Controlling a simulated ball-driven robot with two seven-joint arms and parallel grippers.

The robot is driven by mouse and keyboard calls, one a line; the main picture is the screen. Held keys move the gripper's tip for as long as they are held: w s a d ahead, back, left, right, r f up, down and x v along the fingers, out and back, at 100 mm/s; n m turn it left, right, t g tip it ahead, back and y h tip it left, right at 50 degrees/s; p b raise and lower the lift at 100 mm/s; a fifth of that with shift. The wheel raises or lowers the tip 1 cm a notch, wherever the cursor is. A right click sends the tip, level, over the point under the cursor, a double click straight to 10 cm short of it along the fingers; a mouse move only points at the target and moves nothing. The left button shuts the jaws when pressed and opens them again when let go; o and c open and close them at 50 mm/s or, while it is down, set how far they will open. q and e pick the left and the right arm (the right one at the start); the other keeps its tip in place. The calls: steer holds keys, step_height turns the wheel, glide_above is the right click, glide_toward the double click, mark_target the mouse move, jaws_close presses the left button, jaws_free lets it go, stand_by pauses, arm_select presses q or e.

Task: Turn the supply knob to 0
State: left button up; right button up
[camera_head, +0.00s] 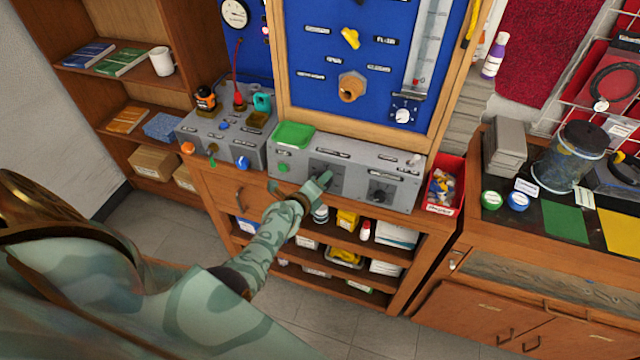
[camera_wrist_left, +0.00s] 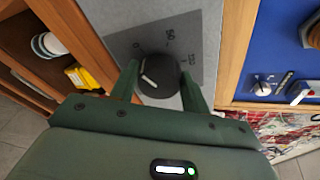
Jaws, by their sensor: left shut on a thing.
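My left gripper (camera_head: 322,184) is at a dark knob on the front of the grey bench box (camera_head: 350,158). In the left wrist view its two green fingers (camera_wrist_left: 160,85) stand on both sides of the round black knob (camera_wrist_left: 168,66) and are shut on it. The knob's dial plate (camera_wrist_left: 206,35) carries a 0, a 50 and a higher number. A white line on the knob lies on its left side, toward the 0 side; its exact reading is hard to tell. The knob's name label is too small to read. My right gripper is not in view.
A second black knob (camera_head: 381,192) sits right of the held one. A green tray (camera_head: 294,135) lies on the box. A red bin (camera_head: 444,187) stands at its right end, a smaller grey box (camera_head: 228,140) at its left. The blue board (camera_head: 330,45) rises behind.

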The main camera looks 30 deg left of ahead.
arm_select(q)
steer(key=shift+s+f+n, duration=0.1)
steer(key=shift+f+n, duration=0.05)
steer(key=shift+n, duration=0.15)
steer(key=o, duration=1)
steer(key=p+v, duration=0.4)
steer(key=v, duration=1.2)
steer(key=shift+s, duration=0.15)
